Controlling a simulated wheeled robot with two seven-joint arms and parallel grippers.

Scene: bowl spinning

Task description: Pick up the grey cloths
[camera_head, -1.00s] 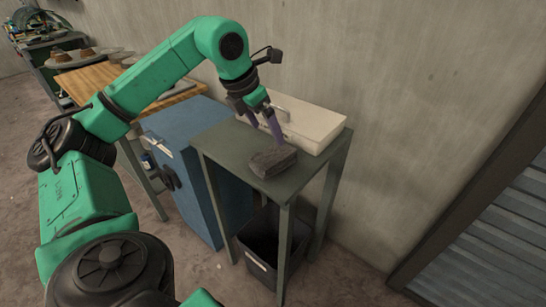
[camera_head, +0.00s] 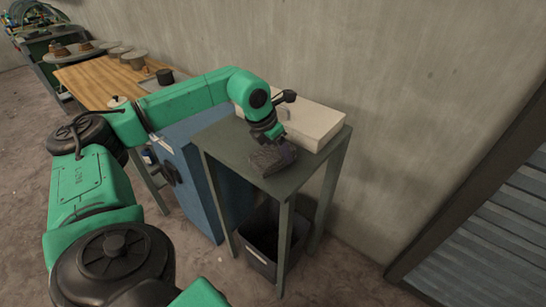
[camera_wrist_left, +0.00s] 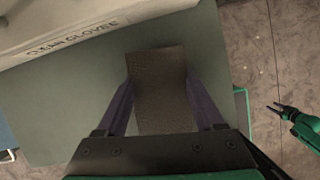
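The grey cloths (camera_head: 270,158) lie as a folded dark grey stack on top of the grey-green table (camera_head: 230,150). The cloths also show in the left wrist view (camera_wrist_left: 158,85), between the purple fingers. My left gripper (camera_head: 276,147) is down over the stack. In the left wrist view the left gripper (camera_wrist_left: 160,95) has its fingers apart, one along each side of the cloths. Whether they touch the cloths cannot be told. My right gripper (camera_wrist_left: 277,107) is at the right of the left wrist view, off the table, with its fingers apart and empty.
A white glove box (camera_head: 310,125) stands on the table behind the cloths, close to my left gripper. A black bin (camera_head: 262,240) is under the table. A blue cabinet (camera_head: 200,185) and a wooden workbench (camera_head: 95,82) stand to the left. The wall is behind.

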